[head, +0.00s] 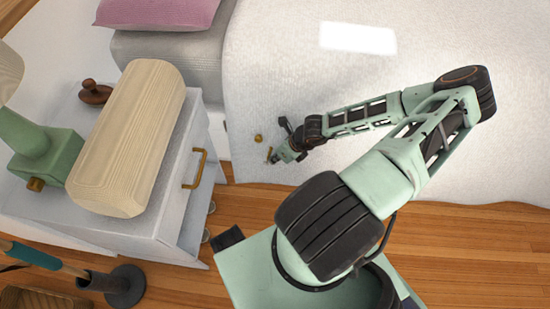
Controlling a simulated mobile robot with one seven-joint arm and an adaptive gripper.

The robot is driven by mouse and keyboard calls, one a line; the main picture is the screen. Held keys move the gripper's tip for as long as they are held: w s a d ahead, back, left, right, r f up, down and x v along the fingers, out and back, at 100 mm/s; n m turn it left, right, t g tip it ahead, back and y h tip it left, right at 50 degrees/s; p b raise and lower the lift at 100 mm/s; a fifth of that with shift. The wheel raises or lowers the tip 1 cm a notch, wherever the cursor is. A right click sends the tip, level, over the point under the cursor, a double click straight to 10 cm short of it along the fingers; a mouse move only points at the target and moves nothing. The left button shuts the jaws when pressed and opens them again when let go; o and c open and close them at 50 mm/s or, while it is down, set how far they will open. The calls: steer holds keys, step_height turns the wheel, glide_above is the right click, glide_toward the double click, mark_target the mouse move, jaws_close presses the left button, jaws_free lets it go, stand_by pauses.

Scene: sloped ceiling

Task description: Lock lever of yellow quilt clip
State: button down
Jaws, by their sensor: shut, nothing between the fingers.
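A small yellow object (258,138), which looks like the quilt clip, is on the white quilt (400,100) near the bed's left edge. It is too small to make out its lever or whether the lever is up or down. My gripper (271,157) is just below and to the right of it, near the quilt's edge, with a small gap in the picture. The gripper is shut with nothing held. Its fingertips are tiny in this view, and I cannot tell their height above the quilt.
A white nightstand (165,225) with a brass handle (194,169) stands left of the bed. On it are a pale wooden block (130,135), a green lamp base (48,158) and a brown knobbed object (95,93). Wooden floor (480,240) lies in front.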

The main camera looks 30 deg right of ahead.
steer(key=shift+w+a+t+y, duration=0.1)
steer(key=shift+t+y, duration=0.2)
steer(key=shift+y, duration=0.1)
steer(key=shift+w+a+r+t+y+p, duration=0.25)
steer(key=shift+w+a+t+y+p, duration=0.35)
steer(key=shift+a+y+p, duration=0.2)
steer(key=shift+w+a+r+t+y+p, duration=0.25)
steer(key=shift+w+a+t+y+p, duration=0.25)
steer(key=shift+a+t+y+p, duration=0.3)
stand_by(1.1)
steer(key=shift+s+d+r, duration=0.25)
steer(key=shift+s+d, duration=0.15)
steer(key=shift+d, duration=0.2)
